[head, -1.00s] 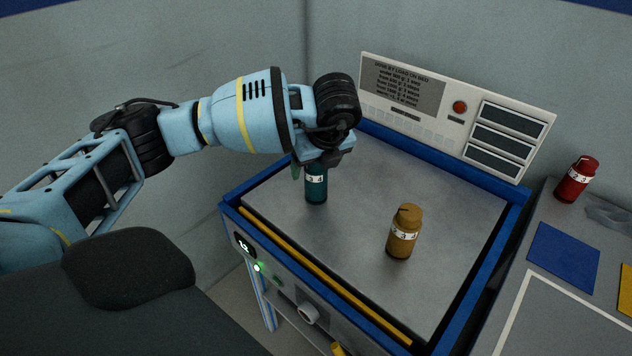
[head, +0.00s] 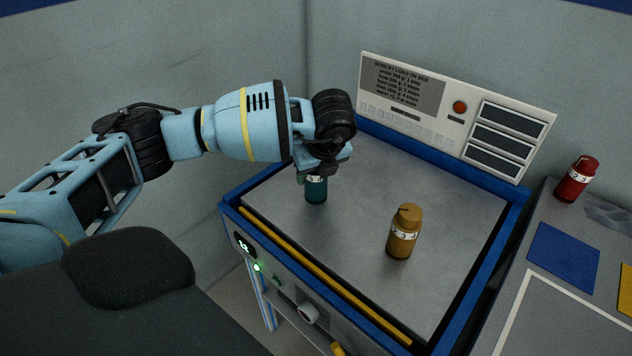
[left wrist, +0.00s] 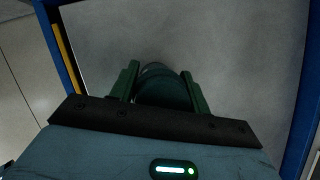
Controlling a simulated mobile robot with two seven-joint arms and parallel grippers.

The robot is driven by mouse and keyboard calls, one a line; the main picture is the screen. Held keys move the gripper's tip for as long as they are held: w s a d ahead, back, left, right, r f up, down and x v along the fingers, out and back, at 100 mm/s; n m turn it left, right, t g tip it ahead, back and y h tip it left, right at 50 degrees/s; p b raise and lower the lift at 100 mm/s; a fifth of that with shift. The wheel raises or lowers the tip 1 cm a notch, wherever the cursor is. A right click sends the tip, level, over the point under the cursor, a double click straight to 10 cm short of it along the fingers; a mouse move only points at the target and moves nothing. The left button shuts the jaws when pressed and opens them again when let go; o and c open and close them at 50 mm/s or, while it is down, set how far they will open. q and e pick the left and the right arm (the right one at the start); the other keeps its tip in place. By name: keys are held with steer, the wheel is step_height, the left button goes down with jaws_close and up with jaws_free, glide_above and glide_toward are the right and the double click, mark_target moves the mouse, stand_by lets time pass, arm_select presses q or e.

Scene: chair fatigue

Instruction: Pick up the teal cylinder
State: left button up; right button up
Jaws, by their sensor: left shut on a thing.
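The teal cylinder (head: 316,190) stands upright on the grey bed of the machine, with a white numbered band near its top. My left gripper (head: 314,174) comes down on it from above and is shut on its upper part. In the left wrist view the two green fingers of the left gripper (left wrist: 163,88) lie on either side of the dark teal cylinder (left wrist: 160,72). The gripper hides the cylinder's top in the head view. My right gripper is not in view.
An ochre cylinder (head: 404,232) stands on the bed to the right. The bed (head: 440,190) has a raised blue rim, and a panel (head: 455,115) stands behind it. A red cylinder (head: 577,180) stands on the side table (head: 545,320) at right.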

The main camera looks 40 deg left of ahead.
arm_select(q)
steer(key=shift+r, duration=0.1)
steer(key=shift+r, duration=0.45)
steer(key=v, duration=0.2)
steer(key=shift+s+a+r, duration=0.15)
steer(key=shift+s+r, duration=0.05)
steer(key=shift+r, duration=0.2)
steer(key=s+d+r, duration=0.1)
steer(key=s+d, duration=0.5)
steer(key=s, duration=0.8)
steer(key=shift+d+r+p, duration=0.15)
steer(key=shift+r+p, duration=0.05)
steer(key=shift+p, duration=0.1)
